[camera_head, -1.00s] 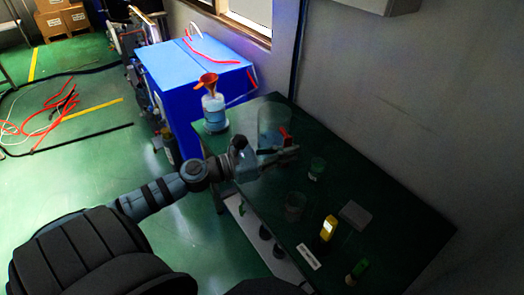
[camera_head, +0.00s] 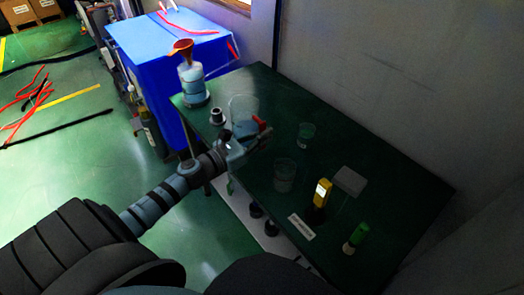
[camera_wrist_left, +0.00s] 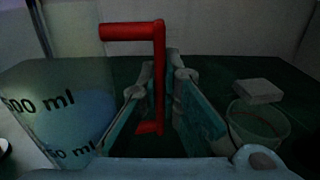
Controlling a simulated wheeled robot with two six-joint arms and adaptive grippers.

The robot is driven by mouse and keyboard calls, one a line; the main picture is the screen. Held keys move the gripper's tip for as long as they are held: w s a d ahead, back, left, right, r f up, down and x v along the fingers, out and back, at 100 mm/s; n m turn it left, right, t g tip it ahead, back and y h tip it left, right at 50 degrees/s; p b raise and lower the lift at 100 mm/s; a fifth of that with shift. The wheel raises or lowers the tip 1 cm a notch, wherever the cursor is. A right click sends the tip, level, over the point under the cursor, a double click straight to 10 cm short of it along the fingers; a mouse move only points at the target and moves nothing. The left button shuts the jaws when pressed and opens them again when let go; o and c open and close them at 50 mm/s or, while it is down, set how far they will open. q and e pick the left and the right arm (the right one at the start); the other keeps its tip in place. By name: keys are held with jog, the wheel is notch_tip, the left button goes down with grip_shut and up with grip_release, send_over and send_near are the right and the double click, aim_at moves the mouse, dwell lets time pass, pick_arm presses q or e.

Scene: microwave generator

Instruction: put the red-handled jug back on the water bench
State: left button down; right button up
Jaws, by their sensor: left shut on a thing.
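The clear jug (camera_head: 243,104) with the red handle is at the left part of the dark green bench (camera_head: 350,125). My left gripper (camera_head: 257,136) is shut on its handle. In the left wrist view, the jug's marked wall (camera_wrist_left: 50,95) fills the left side, with a bluish tint inside. The red handle (camera_wrist_left: 158,75) stands upright between the fingers (camera_wrist_left: 155,110). My gripper and arm hide the jug's lower part in the head view, so I cannot tell whether its base touches the bench. My right gripper is not in view.
A bottle with an orange funnel (camera_head: 192,85) stands at the bench's left end, near a small white-topped item (camera_head: 216,117). Two clear beakers (camera_head: 284,176) (camera_head: 306,136), a yellow meter (camera_head: 322,193), a grey block (camera_head: 349,181) and a green-capped vial (camera_head: 356,236) stand to the right. A blue cabinet (camera_head: 170,60) stands behind.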

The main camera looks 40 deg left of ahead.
pick_arm(q)
jog(key=shift+f+b, duration=0.55)
jog(key=shift+f, duration=1.2)
jog(key=c, duration=1.8)
grip_release()
jog(key=shift+s, duration=0.1)
